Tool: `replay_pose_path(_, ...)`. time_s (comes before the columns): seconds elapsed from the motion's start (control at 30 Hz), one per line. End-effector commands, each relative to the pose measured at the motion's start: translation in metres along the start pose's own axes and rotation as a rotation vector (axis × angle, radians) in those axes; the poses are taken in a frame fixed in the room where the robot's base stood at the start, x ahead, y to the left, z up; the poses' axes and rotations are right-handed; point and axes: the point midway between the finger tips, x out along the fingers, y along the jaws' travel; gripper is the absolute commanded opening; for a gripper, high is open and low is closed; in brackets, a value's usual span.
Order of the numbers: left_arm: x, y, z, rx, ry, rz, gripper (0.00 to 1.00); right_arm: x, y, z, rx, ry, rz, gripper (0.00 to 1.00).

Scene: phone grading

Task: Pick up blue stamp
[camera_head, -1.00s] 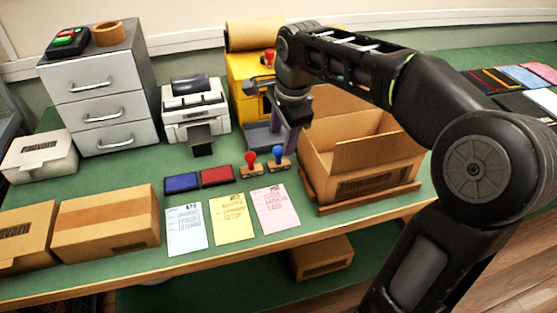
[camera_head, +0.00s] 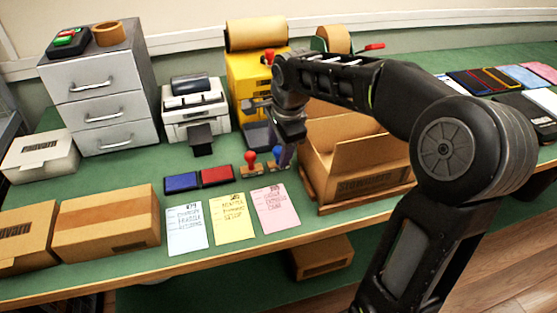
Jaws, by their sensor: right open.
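The blue stamp (camera_head: 278,152) stands upright on the green table, with a blue knob and a wooden base. It is just right of the red stamp (camera_head: 251,159). My right gripper (camera_head: 286,158) points down at the blue stamp, its fingers at the stamp's right side and partly covering it. The gripper is open; whether the fingers touch the stamp cannot be told. My left gripper is not in view.
A blue ink pad (camera_head: 181,182) and a red ink pad (camera_head: 217,175) lie left of the stamps. Blue, yellow and pink cards (camera_head: 277,212) lie in front. An open cardboard box (camera_head: 372,176) stands close on the right, near the gripper.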

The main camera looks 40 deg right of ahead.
Motion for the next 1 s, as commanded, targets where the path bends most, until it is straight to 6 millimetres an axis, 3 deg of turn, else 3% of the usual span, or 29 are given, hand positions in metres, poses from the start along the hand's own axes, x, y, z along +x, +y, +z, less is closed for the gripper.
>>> replay_pose_path(0.43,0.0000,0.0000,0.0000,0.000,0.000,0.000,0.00,-0.0006,-0.0002,0.0001,0.000,0.000,-0.001,0.50)
replay_pose_path(1.0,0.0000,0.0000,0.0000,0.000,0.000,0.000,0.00,-0.0007,-0.0002,0.0001,0.000,0.000,-0.001,0.04)
